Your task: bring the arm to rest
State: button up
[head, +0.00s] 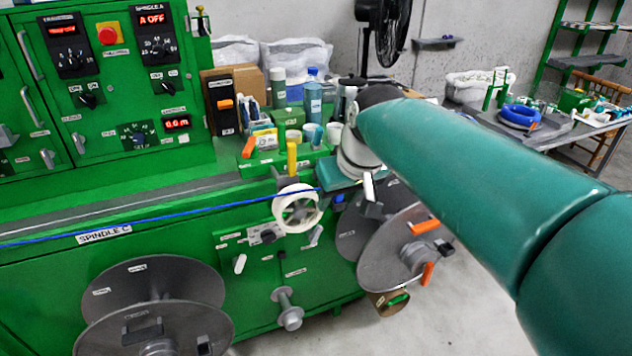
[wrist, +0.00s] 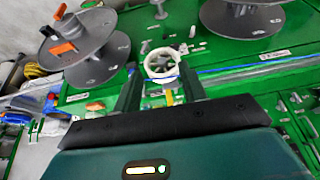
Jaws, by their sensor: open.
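My teal arm (head: 470,175) reaches in from the right of the head view. My gripper (wrist: 158,72) shows in the wrist view with its two dark fingers apart, either side of the white guide wheel (wrist: 161,65). In the head view the gripper is beside the white wheel (head: 297,208), partly hidden by its own body. The blue cable (head: 170,216) runs along the green machine from the left edge to the wheel. It also shows in the wrist view (wrist: 250,66), right of the wheel. I cannot tell whether the cable touches the fingers.
The green machine (head: 100,280) carries a grey reel (head: 155,275) at lower left and another reel (head: 400,250) below my gripper. Bottles (head: 313,95) and cups crowd the shelf behind the wrist. A side table holds a blue coil (head: 520,115). Floor shows at lower right.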

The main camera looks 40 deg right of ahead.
jog(key=shift+s, duration=0.2)
jog(key=s+a+f+n, duration=0.1)
jog(key=s+a+f, duration=0.1)
jog(key=a, duration=0.6)
jog(key=s+a+f+n, duration=0.1)
jog(key=s+a+f, duration=0.2)
jog(key=a, duration=0.6)
jog(key=shift+s+a+f+t+y, duration=0.15)
jog(key=shift+s+f+t+y, duration=0.2)
jog(key=shift+f, duration=0.4)
